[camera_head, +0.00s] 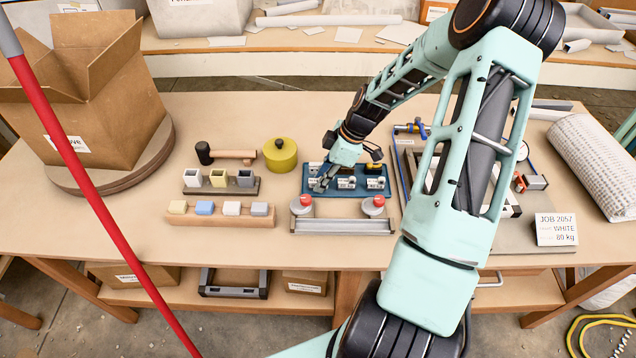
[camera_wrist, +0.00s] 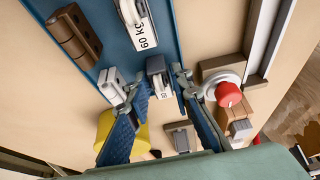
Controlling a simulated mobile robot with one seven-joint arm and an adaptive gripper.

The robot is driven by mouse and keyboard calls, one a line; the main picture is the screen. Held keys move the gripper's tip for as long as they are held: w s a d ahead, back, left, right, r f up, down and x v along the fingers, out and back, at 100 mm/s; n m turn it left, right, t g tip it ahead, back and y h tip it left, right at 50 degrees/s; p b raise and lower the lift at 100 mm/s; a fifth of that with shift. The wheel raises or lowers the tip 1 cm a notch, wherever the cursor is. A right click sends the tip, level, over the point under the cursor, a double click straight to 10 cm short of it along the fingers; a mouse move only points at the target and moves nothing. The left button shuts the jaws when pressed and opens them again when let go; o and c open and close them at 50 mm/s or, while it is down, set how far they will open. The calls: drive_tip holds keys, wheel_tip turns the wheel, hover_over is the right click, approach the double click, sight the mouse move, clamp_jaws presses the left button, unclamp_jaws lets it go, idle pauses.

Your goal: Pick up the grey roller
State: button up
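A blue tray (camera_head: 338,194) holds several small rollers in holders, some with white labels; it also shows in the wrist view (camera_wrist: 187,30). My gripper (camera_head: 324,181) is low over the left part of this tray. In the wrist view my gripper (camera_wrist: 156,84) has its two blue-padded fingers apart. A small piece with a dark grey top and a pale label, seemingly the grey roller (camera_wrist: 156,66), lies between and just beyond the fingertips. I cannot tell whether either finger touches it. A whitish piece (camera_wrist: 112,86) is close beside the left fingertip. My fingers partly hide the tray in the head view.
A grey bar (camera_head: 342,226) with two red-knobbed pieces (camera_head: 302,205) is in front of the tray. A yellow round pot (camera_head: 280,156), a mallet (camera_head: 232,155) and a wooden block rack (camera_head: 220,219) are to the left. A cardboard box (camera_head: 95,110) stands far left.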

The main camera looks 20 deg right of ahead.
drive_tip(key=shift+f, duration=0.1)
clamp_jaws()
